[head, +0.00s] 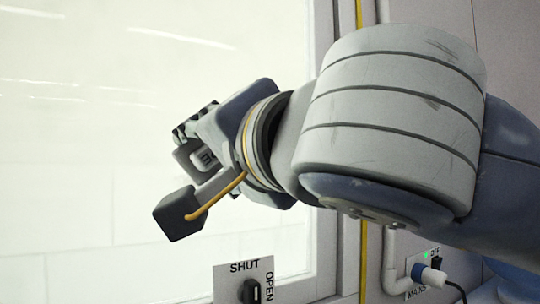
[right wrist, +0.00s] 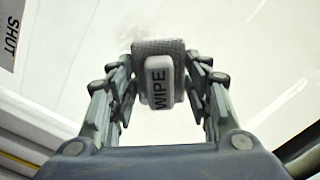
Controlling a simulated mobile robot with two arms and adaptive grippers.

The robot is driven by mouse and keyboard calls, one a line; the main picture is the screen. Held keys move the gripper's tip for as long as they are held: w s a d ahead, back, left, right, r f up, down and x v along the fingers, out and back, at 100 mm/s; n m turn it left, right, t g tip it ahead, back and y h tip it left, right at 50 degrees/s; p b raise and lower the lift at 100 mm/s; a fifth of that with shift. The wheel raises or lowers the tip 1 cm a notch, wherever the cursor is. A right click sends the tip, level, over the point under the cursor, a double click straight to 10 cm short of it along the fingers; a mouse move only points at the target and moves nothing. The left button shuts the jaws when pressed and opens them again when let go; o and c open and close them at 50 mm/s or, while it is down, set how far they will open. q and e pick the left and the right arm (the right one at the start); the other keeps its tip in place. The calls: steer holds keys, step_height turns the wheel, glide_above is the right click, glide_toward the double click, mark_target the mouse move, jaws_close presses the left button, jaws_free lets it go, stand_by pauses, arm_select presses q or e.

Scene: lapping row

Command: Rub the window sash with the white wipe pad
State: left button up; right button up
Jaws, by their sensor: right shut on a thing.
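The window sash (head: 100,130) fills the left of the head view as a large pale pane inside a light grey frame. My right gripper (head: 190,140) is in front of the pane, toward its right side. In the right wrist view my right gripper (right wrist: 160,88) is shut on the white wipe pad (right wrist: 160,68), a pale block with the word WIPE on its side and a textured end facing the pane. A small lettered part of the pad (head: 204,157) shows in the head view. I cannot tell whether the pad touches the pane. My left gripper is out of view.
A SHUT/OPEN plate (head: 232,272) with a black knob (head: 249,291) sits below the gripper. A switch box marked OFF (head: 436,262) with a plug and cable is at the lower right. The pane left of the gripper is clear.

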steer(key=shift+w+d, duration=0.3)
steer(key=shift+d, duration=0.05)
steer(key=shift+w+d+b, duration=0.35)
steer(key=shift+w+d, duration=0.1)
steer(key=shift+d, duration=0.2)
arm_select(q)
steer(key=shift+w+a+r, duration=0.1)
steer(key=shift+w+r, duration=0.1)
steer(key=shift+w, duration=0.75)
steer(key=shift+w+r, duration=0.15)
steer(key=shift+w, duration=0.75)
arm_select(e)
steer(key=shift+w+d, duration=0.35)
steer(key=shift+d, duration=0.2)
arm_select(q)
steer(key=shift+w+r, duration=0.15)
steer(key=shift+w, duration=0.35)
arm_select(e)
steer(key=w+d, duration=0.2)
steer(key=d, duration=0.1)
arm_select(q)
steer(key=shift+b, duration=0.35)
arm_select(e)
steer(key=shift+s, duration=0.15)
